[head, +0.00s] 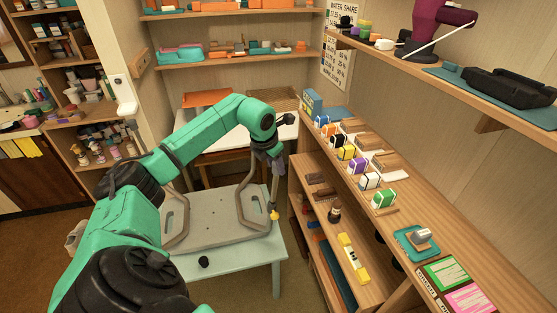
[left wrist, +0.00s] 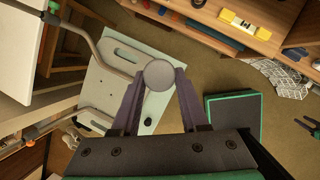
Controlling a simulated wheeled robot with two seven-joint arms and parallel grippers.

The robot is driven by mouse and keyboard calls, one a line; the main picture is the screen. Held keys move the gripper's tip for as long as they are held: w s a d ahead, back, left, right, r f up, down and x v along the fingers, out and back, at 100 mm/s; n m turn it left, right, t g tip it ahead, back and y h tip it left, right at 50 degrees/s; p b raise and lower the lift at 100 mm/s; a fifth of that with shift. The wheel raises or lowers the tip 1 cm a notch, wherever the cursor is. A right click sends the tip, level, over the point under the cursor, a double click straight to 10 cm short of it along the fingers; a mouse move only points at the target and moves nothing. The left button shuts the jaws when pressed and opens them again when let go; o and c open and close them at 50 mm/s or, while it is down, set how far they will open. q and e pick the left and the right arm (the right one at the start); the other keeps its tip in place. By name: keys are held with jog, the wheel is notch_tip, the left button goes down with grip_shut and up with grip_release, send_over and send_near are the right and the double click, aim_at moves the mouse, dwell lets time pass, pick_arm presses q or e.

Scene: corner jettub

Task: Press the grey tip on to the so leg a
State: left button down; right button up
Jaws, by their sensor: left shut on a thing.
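My left gripper (head: 275,203) is over the right edge of the low table in the head view. In the left wrist view, its fingers (left wrist: 160,92) are closed on a round grey tip (left wrist: 159,75). A grey panel (head: 212,216) with slots and bent grey tubes lies on the table. One tube (left wrist: 108,57) runs toward the held tip in the wrist view; I cannot tell whether they touch. A small yellow piece (head: 274,215) shows just below the fingers. Which tube is leg a is not clear.
The pale table (head: 262,252) has a small black round piece (head: 204,262) near its front. A wooden shelf unit (head: 420,215) with blocks and tools stands close on the right. A white bench (head: 225,135) is behind.

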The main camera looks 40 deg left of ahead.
pick_arm(q)
jog(key=shift+s+f, duration=0.1)
jog(key=shift+f, duration=0.2)
jog(key=c, duration=0.7)
grip_release()
jog(key=o, duration=0.4)
jog(key=shift+c, duration=0.2)
jog(key=a+b+v, duration=0.1)
jog(key=b+v, duration=0.1)
jog(key=v, duration=1.2)
jog(key=shift+d+r, duration=0.3)
jog(key=shift+d, duration=0.05)
